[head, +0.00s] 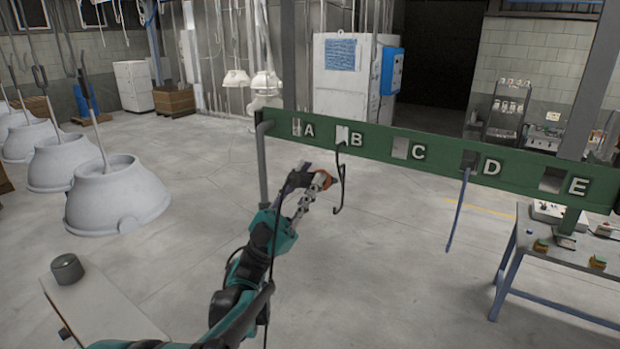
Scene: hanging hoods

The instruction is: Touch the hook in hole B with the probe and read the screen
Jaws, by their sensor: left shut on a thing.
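A green rail (435,153) carries holes lettered A to E. A dark hook (341,165) hangs from hole B (342,133), its bent lower end below the rail. My left gripper (313,183) is just left of the hook, below the rail between A and B. It is shut on a small dark and orange thing (324,179), likely the probe, which lies close to the hook's shank. I cannot tell whether they touch. A dark cable runs back along my left arm. No readable screen shows. My right gripper is out of view.
A blue rod (459,210) hangs from hole D. A work table (530,245) with small devices stands at the right under the rail. Large white hoods (115,195) stand at the left. The floor below the rail's middle is clear.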

